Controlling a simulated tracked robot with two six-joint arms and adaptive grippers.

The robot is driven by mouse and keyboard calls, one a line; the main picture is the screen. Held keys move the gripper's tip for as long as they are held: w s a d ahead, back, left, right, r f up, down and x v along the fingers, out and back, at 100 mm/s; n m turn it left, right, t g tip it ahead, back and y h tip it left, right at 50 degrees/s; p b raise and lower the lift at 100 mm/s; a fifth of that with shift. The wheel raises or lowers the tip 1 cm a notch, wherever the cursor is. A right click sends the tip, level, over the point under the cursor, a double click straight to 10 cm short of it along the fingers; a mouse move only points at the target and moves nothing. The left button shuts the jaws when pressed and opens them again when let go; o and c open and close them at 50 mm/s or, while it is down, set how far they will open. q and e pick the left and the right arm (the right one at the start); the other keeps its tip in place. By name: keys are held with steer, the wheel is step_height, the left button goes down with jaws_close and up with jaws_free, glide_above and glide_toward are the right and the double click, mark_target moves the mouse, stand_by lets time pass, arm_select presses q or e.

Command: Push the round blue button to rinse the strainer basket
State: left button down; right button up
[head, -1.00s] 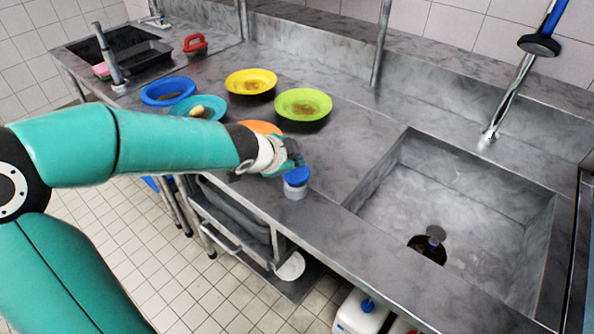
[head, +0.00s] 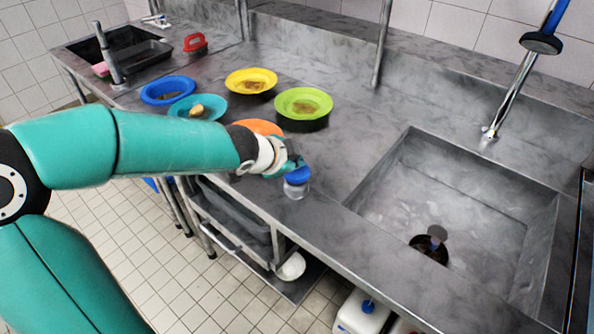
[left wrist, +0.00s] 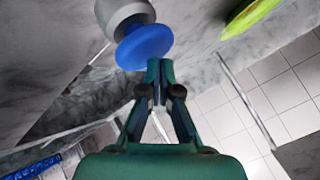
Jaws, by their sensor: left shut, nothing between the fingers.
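The round blue button (head: 298,175) sits on a pale grey base at the front edge of the steel counter. It also shows in the left wrist view (left wrist: 144,47), at the upper middle. My left gripper (head: 292,163) is at the button in the head view, partly overlapping it. In the wrist view its closed fingertips (left wrist: 160,72) are beside the blue cap's edge; whether they touch cannot be told. It holds nothing. A dark round piece (head: 437,233), perhaps the strainer basket, is at the drain of the large sink. My right gripper is not in view.
Blue (head: 168,90), teal (head: 207,104), yellow (head: 251,80), green (head: 303,103) and orange (head: 262,127) dishes stand on the counter left of the large sink (head: 465,200). A spray pipe (head: 512,90) rises behind the sink. A smaller sink (head: 140,55) is far left.

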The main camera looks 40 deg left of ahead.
arm_select(q)
steer(key=shift+f+b, duration=0.85)
steer(key=shift+b, duration=0.05)
stand_by(0.8)
steer(key=shift+r, duration=0.1)
steer(key=shift+r+p, duration=1.2)
step_height(320, 180, up, 5)
steer(key=p, duration=0.4)
steer(key=shift+p, duration=0.4)
